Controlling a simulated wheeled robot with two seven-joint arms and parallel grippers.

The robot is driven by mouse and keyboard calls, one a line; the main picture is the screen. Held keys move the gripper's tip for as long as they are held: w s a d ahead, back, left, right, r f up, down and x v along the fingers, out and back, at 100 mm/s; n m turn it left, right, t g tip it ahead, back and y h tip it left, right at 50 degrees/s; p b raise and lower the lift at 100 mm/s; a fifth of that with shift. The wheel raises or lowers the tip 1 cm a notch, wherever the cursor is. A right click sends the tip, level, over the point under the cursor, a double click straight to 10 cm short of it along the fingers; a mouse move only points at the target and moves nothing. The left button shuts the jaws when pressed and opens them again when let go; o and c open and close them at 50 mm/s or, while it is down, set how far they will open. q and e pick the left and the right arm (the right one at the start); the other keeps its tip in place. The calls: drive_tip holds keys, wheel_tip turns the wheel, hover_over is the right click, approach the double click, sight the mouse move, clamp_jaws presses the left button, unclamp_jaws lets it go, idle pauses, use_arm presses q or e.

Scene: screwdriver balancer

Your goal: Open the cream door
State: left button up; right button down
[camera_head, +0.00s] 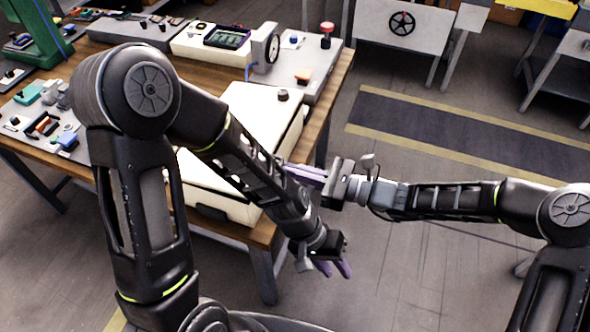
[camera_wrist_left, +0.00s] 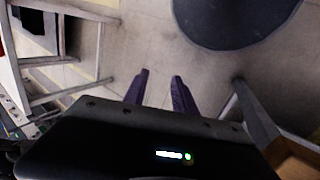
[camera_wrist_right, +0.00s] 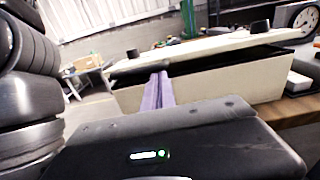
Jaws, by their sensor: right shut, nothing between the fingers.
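The cream door (camera_head: 262,115) is the lid of a cream box (camera_head: 218,205) on the wooden table. My left forearm hides part of it in the head view. In the right wrist view the lid (camera_wrist_right: 210,46) stands slightly raised, with a dark gap above the box wall (camera_wrist_right: 225,82). My right gripper (camera_head: 289,168) is shut and empty beside the box's right side. Its fingertips (camera_wrist_right: 161,74) overlap the gap in the right wrist view; I cannot tell whether they touch the lid. My left gripper (camera_head: 335,272) is open and empty, pointing down off the table's front corner.
A dial gauge (camera_head: 272,48), a red knob (camera_head: 326,30) and other panels stand behind the box. The table's edge (camera_head: 325,105) runs close along the box's right side. My two arms are close together near the box.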

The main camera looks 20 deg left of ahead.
use_arm(q)
drive_tip(key=w+a+f+n+t+y, duration=0.1)
drive_tip(key=a+f, duration=0.1)
drive_tip(key=f, duration=0.4)
drive_tip(key=a+f+t+y, duration=0.1)
drive_tip(key=a+f, duration=0.2)
drive_tip(key=f, duration=0.3)
drive_tip(key=s+d+f+g, duration=0.1)
drive_tip(key=s+f, duration=0.2)
drive_tip(key=s, duration=0.3)
drive_tip(key=shift+s+d+h, duration=0.2)
drive_tip(key=shift+d+h, duration=0.1)
drive_tip(key=shift+d, duration=0.1)
use_arm(e)
drive_tip(key=shift+a+r, duration=0.1)
use_arm(q)
drive_tip(key=shift+f, duration=0.1)
use_arm(e)
drive_tip(key=shift+r, duration=0.1)
